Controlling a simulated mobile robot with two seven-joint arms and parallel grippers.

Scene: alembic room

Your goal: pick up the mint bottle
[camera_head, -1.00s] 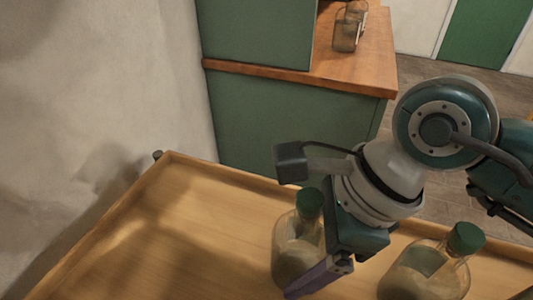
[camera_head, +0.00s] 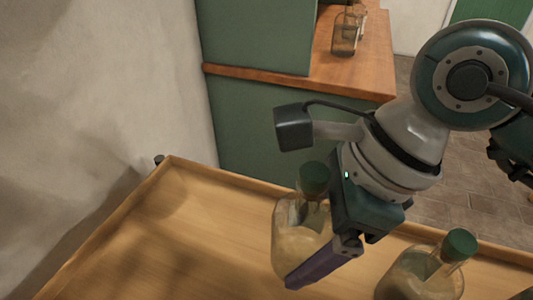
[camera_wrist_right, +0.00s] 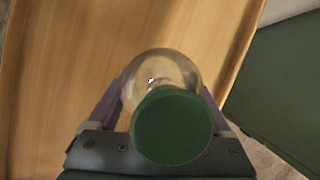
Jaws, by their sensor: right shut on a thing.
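A clear glass bottle with a round green stopper (camera_head: 287,238) holds something pale beige. I take it for the mint bottle, though no label shows. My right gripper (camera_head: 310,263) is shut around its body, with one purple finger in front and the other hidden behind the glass. The bottle is upright or nearly so and looks raised off the wooden tray surface (camera_head: 190,225). In the right wrist view the green stopper (camera_wrist_right: 172,127) faces the camera, and the glass sits between both purple fingers. My left gripper is not in view.
A second, similar green-stoppered bottle (camera_head: 408,278) stands to the right on the same wooden surface, which has a raised rim. A wall is at the left. A green cabinet with a wooden top (camera_head: 365,70) stands behind, with glassware (camera_head: 345,35) on it. The surface's left part is clear.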

